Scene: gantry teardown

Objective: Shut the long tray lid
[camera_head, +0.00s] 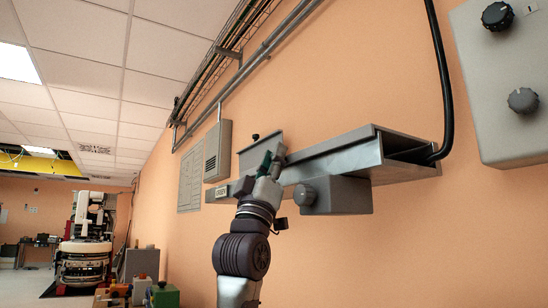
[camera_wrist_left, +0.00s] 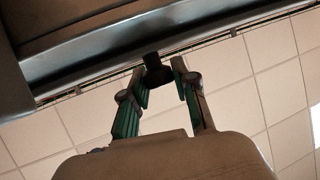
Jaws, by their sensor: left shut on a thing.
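The long tray (camera_head: 340,156) is a grey metal channel fixed along the orange wall, with its right end open. A flat grey panel, which looks like its lid (camera_head: 249,159), stands tilted up at the tray's left part, with a small black knob near its top edge. My left gripper (camera_head: 270,164) is in front of this panel and hides part of it. In the left wrist view, the fingers (camera_wrist_left: 166,82) are around a dark knob (camera_wrist_left: 157,72) beside the metal tray edge (camera_wrist_left: 110,60). Contact is hard to see there. My right gripper is in neither view.
A grey box (camera_head: 345,196) with a round knob hangs under the tray. A black cable (camera_head: 441,75) runs down to the tray's right end. A control box (camera_head: 510,70) is at upper right. Colored blocks (camera_head: 164,295) stand low at left.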

